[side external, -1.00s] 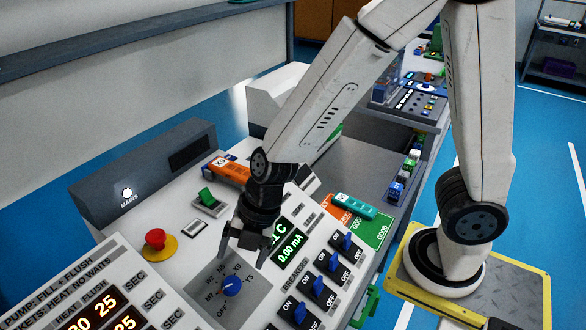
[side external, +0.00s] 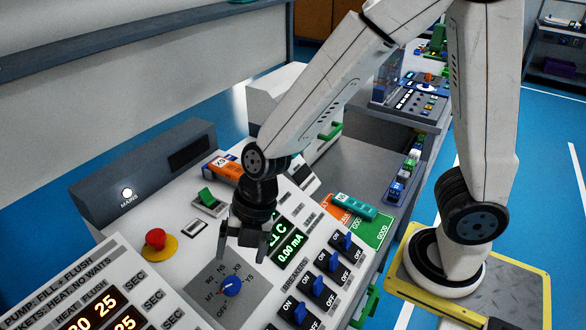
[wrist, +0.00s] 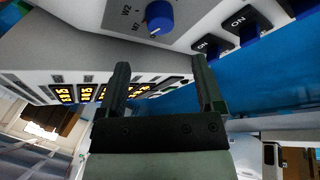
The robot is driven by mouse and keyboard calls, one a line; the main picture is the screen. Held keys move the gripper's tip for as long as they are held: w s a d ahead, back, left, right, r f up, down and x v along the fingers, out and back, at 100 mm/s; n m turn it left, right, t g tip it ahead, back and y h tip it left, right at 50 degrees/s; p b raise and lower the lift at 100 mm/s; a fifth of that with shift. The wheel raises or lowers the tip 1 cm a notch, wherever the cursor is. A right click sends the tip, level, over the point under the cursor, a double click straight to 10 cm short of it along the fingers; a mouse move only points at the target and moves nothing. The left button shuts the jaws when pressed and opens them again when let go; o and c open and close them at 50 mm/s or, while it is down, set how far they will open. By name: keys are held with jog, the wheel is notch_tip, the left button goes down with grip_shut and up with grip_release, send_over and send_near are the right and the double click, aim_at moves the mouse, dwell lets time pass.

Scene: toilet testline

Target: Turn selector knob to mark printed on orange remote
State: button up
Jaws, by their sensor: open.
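The blue selector knob (side external: 231,286) sits on a grey dial plate (side external: 212,303) with printed marks around it. The knob also shows at the top of the wrist view (wrist: 159,17). My gripper (side external: 243,251) is open and empty, above and just behind the knob in the side view, apart from it. In the wrist view, the knob lies beyond the fingertips. An orange remote (side external: 221,168) with a white label lies at the back of the panel, partly hidden by my arm; its mark is too small to read surely.
Blue breaker switches (side external: 318,286) stand to the right of the knob. A lit green display (side external: 288,247) is close beside the gripper. A teal object (side external: 355,206) lies further right.

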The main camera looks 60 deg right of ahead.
aim_at(232, 282)
jog(key=shift+w+a+n+g+h, duration=0.25)
jog(key=shift+n+h, duration=0.2)
jog(key=shift+n, duration=0.6)
jog(key=shift+w+a+n+g+h, duration=0.15)
jog(key=shift+a+n+h, duration=0.25)
jog(key=shift+n, duration=0.65)
jog(key=shift+d, duration=0.1)
jog(key=shift+w+a+f, duration=0.1)
jog(key=shift+a+f, duration=0.1)
jog(key=shift+f, duration=1.05)
jog(key=shift+w+a+f, duration=0.1)
jog(key=shift+a+f, duration=0.05)
jog(key=shift+f, duration=1.15)
jog(key=shift+w+a+f, duration=0.1)
jog(key=shift+a+f, duration=0.1)
jog(key=shift+f, duration=1.05)
grip_shut()
